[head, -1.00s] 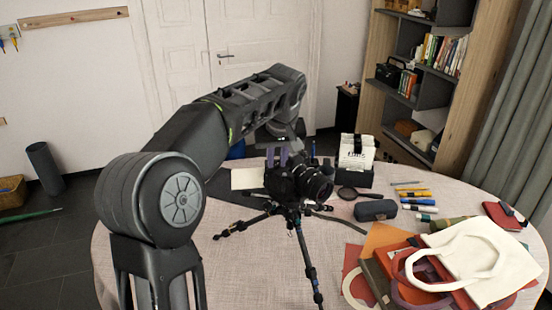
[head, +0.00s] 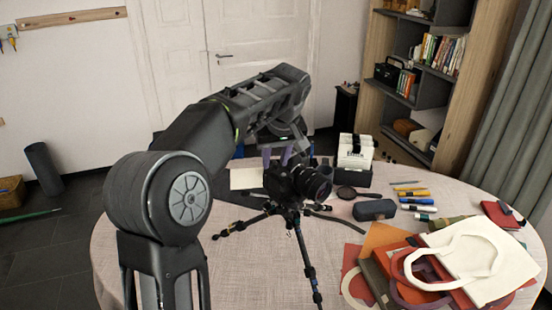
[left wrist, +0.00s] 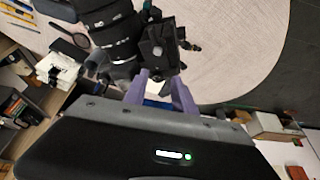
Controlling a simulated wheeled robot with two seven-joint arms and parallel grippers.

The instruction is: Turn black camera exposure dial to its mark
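The black camera (head: 291,184) sits upright on a black tripod (head: 303,245) on the round table, its lens facing right. It also shows in the left wrist view (left wrist: 155,42), with the lens barrel at its left. My left gripper (head: 275,154) has purple fingers pointing down just above or behind the camera's top. In the left wrist view my left gripper (left wrist: 160,88) shows its fingers apart with nothing held between them, close to the camera body. I cannot tell whether they touch it. The exposure dial and its mark cannot be made out. My right gripper is not in view.
The tablecloth (head: 255,270) is clear in front of the tripod. A grey case (head: 375,210), a magnifier (head: 347,192), several markers (head: 415,201) and a cream bag (head: 460,262) lie at the right. A white card box (head: 355,152) stands behind the camera.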

